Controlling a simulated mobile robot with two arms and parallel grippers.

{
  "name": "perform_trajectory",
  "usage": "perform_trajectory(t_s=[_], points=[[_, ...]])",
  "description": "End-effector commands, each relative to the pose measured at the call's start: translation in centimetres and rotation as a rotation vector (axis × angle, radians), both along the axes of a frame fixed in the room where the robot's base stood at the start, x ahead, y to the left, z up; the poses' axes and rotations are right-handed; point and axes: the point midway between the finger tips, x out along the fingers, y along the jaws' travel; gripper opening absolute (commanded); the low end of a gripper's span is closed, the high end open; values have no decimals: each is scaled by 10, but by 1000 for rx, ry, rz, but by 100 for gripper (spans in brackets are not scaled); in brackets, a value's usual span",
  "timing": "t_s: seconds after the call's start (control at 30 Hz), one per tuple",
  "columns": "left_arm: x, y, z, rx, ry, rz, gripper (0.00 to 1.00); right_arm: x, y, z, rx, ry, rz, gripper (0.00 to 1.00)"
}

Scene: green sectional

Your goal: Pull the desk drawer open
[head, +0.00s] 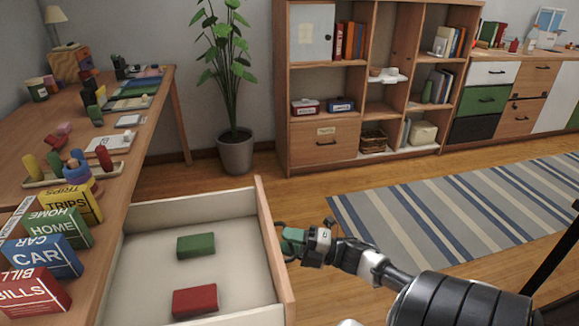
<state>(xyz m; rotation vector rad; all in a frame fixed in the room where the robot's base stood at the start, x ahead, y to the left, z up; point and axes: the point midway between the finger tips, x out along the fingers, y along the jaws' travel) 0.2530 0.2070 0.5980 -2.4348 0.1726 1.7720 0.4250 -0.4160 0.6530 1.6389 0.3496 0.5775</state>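The desk drawer (263,235) stands well out from under the wooden desk (135,130), open, with its pale inside showing. A green block (196,245) and a red block (195,301) lie apart on its floor. My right gripper (291,241) is at the outer side of the drawer front, its fingers closed around the dark drawer handle (281,226). The fingers hide most of the handle. My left gripper is not in view.
Labelled boxes, including a yellow one (72,204) and a blue one (40,258), stand along the desk edge above the drawer. A potted plant (235,150) and a shelf unit (282,95) stand behind. The floor by the striped rug (450,210) is clear.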

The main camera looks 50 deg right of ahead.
Motion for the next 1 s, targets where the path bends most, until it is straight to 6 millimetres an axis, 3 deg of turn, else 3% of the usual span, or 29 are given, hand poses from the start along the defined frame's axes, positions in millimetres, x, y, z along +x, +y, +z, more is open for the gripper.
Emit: perform_trajectory(t_s=[0.17, 0.7, 1.0], points=[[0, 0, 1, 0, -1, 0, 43, -6, -4, -1, 1, 1, -1, 37], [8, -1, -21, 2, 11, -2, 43, -82, -54, -17, 0, 3, -2, 37], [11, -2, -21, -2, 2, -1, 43, -90, -58, -18, 0, 0, 0, 37]])
